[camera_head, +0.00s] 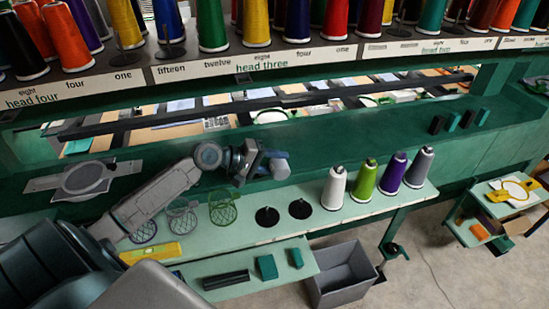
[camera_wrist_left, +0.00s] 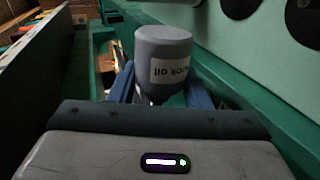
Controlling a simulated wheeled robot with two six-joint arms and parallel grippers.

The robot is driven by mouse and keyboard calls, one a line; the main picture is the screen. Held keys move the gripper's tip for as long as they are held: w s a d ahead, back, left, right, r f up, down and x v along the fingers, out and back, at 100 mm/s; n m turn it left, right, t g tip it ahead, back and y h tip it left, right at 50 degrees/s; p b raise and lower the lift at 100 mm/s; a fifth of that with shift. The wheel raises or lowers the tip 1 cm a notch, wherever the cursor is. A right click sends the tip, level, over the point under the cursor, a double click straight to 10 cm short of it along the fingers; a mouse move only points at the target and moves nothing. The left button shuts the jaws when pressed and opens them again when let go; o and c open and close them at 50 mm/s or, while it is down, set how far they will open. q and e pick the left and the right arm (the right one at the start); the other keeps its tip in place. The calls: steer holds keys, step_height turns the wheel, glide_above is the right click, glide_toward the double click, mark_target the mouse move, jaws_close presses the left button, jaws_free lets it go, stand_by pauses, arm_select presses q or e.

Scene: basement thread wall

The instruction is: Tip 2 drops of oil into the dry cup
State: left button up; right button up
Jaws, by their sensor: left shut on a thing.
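My left gripper (camera_head: 262,164) is shut on a grey-blue oil bottle (camera_head: 279,168) and holds it in front of the green machine beam, above the back of the pale shelf. In the left wrist view the bottle (camera_wrist_left: 163,52) sits between blue fingers (camera_wrist_left: 158,88). Its broad end is at the top of that picture, its narrower end is towards the gripper, and its white label, ending in "oil", reads upside down. I cannot tell its exact tilt or see any drop. I cannot make out the dry cup in either view. My right gripper is not in view.
The pale green shelf (camera_head: 262,237) holds mesh baskets (camera_head: 222,207), two black discs (camera_head: 267,216) and several thread cones (camera_head: 365,180). A yellow level (camera_head: 150,253) lies at left. A grey bin (camera_head: 341,275) stands below. Thread cones line the rack above.

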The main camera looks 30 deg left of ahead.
arm_select(q)
steer(key=shift+w+a+r+n+g+h+p, duration=0.1)
steer(key=shift+n+g+h+p, duration=0.2)
steer(key=shift+n+h+p, duration=0.35)
steer(key=shift+n+p, duration=0.25)
steer(key=shift+p, duration=0.05)
stand_by(0.5)
stand_by(0.5)
steer(key=shift+f+m+t+y, duration=0.2)
steer(key=shift+m+t+y, duration=0.2)
steer(key=shift+m+y, duration=0.45)
steer(key=shift+r+m+t+b, duration=0.15)
steer(key=shift+m+t+b, duration=0.25)
steer(key=shift+m, duration=0.55)
